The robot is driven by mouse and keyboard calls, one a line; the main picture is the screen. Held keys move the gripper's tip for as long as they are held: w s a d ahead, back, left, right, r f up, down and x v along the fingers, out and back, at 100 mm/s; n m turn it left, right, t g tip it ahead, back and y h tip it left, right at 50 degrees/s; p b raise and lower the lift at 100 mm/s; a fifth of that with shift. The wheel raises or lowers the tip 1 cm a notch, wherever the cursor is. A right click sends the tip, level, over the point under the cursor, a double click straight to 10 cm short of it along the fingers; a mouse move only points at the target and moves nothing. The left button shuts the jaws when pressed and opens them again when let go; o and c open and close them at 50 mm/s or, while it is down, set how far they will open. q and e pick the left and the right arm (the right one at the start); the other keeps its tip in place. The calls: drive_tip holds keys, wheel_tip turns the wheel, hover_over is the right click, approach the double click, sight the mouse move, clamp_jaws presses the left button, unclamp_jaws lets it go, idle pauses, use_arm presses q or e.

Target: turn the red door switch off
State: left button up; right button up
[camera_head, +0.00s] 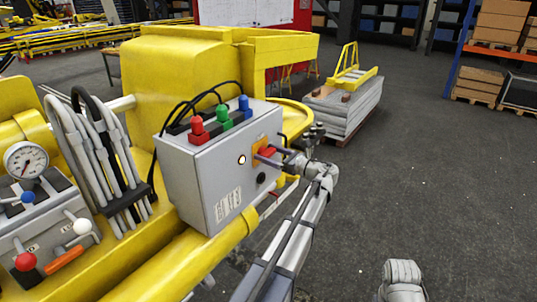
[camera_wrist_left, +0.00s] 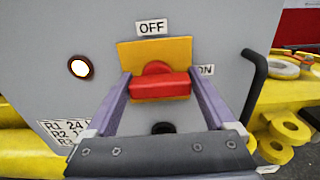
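The red door switch (camera_wrist_left: 160,87) sits on a yellow plate (camera_wrist_left: 178,50) on the front of a grey control box (camera_head: 216,188). Its red bar lies level in the left wrist view, with an OFF label (camera_wrist_left: 151,28) above and a partly covered ON label (camera_wrist_left: 206,70) to its right. My left gripper (camera_head: 268,153) reaches the switch, one finger at each end of the bar, with no clear gap visible. The switch also shows between the fingers in the head view (camera_head: 267,151). My right gripper cannot be made out.
Red (camera_head: 197,126), green (camera_head: 223,113) and blue (camera_head: 244,104) connectors with black cables stand on the box. A lit round lamp (camera_wrist_left: 80,68) is left of the switch. A black bent handle (camera_wrist_left: 254,84) stands close to the right finger. Open floor (camera_head: 430,190) lies right.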

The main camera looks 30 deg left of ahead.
use_arm(q)
drive_tip(key=c, duration=0.9)
drive_tip(key=shift+n, duration=0.3)
drive_tip(key=n, duration=0.4)
drive_tip(key=shift+s, duration=0.1)
drive_tip(key=n, duration=0.4)
drive_tip(key=shift+r, duration=0.1)
drive_tip(key=n, duration=0.5)
drive_tip(key=shift+s, duration=0.2)
drive_tip(key=shift+n, duration=2.3)
